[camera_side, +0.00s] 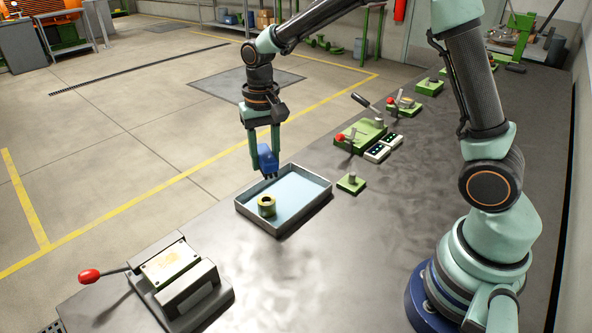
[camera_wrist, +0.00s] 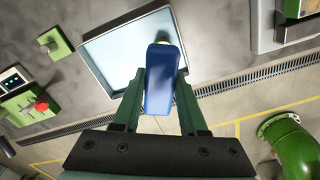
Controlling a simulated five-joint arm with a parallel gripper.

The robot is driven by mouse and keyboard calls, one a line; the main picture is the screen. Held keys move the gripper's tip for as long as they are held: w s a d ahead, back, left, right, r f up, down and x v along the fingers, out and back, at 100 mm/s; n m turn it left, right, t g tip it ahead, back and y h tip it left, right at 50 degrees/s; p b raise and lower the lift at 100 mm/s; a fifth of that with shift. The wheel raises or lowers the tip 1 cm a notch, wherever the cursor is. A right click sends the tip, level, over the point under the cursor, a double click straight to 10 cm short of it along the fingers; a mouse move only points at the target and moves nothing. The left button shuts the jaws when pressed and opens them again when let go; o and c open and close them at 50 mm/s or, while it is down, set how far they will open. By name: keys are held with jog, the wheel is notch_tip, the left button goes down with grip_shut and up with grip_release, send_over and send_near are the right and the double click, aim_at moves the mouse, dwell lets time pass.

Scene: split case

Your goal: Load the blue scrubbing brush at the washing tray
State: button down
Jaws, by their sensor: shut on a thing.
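The blue scrubbing brush (camera_side: 266,160) is between the fingers of my gripper (camera_side: 263,155), which is shut on it. In the side view the brush hangs over the far edge of the washing tray (camera_side: 310,211), bristles downward. The tray is shallow, with grey walls and a pale blue floor. In the wrist view the brush (camera_wrist: 161,80) lies between the two green fingers, with the tray (camera_wrist: 100,60) beyond it. A small yellow-green ring-shaped part (camera_side: 266,205) sits inside the tray at its near left. In the wrist view the brush hides part of the tray.
A grey vise-like fixture (camera_side: 180,280) with a red-knobbed lever stands at the near left. A small green block with a peg (camera_side: 351,183) stands right of the tray. Green lever fixtures (camera_side: 362,134) and a control box (camera_side: 383,148) stand farther back.

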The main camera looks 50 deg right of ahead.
aim_at(295, 192)
jog(key=shift+w+d+f+m, duration=0.1)
jog(key=shift+d+f+m, duration=0.55)
jog(key=shift+d+f, duration=1.15)
jog(key=shift+s+d+f+m, duration=0.1)
jog(key=shift+d+f+m, duration=0.6)
jog(key=shift+d+f, duration=1.15)
jog(key=shift+w+d+f+m, duration=0.1)
jog(key=shift+d+f+m, duration=0.85)
jog(key=shift+f, duration=1.4)
jog(key=shift+d+f+n, duration=0.25)
jog(key=shift+f+n, duration=0.05)
jog(key=shift+f, duration=0.3)
notch_tip(295, 192, up, 7)
jog(key=shift+r, duration=0.1)
